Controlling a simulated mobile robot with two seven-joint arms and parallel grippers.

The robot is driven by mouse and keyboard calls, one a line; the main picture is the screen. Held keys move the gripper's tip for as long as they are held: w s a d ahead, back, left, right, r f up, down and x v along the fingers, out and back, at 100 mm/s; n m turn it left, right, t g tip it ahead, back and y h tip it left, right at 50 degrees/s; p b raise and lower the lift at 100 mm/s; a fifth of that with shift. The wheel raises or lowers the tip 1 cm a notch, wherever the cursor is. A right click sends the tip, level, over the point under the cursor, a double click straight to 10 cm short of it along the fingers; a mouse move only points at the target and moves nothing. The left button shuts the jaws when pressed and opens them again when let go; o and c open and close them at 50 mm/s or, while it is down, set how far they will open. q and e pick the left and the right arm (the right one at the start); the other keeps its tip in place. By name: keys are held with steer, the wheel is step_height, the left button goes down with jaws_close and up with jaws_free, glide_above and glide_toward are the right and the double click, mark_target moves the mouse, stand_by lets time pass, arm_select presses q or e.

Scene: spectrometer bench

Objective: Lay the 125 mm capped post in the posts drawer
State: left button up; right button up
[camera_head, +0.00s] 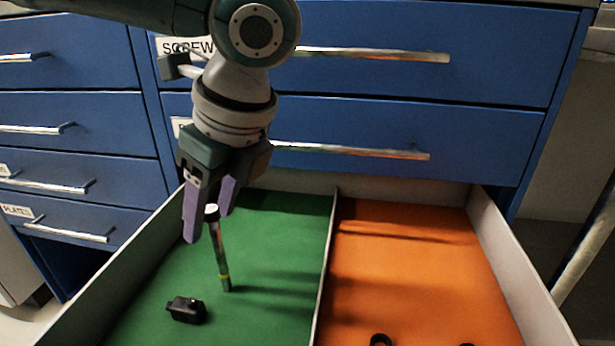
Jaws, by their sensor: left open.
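The post (220,260) is a thin grey metal rod with a white cap at its far end and a yellow band near its near end. It is over the green left compartment of the open drawer (323,270) and seems to lie on the floor there, pointing away from me. My left gripper (207,226) reaches down from above, with its purple fingers apart. The capped end shows between the fingers. I cannot tell whether they touch it. My right gripper is not in view.
A small black block (186,310) lies in the green compartment, left of the post's near end. The orange right compartment (415,260) is mostly bare, with black parts (380,340) at its near edge. Closed blue drawers (420,110) with bar handles rise behind.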

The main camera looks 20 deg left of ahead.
arm_select(q)
steer(key=p+v, duration=0.4)
steer(key=v, duration=0.7)
steer(key=shift+r, duration=0.25)
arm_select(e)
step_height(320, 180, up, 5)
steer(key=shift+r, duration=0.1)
arm_select(q)
steer(key=shift+d, duration=0.15)
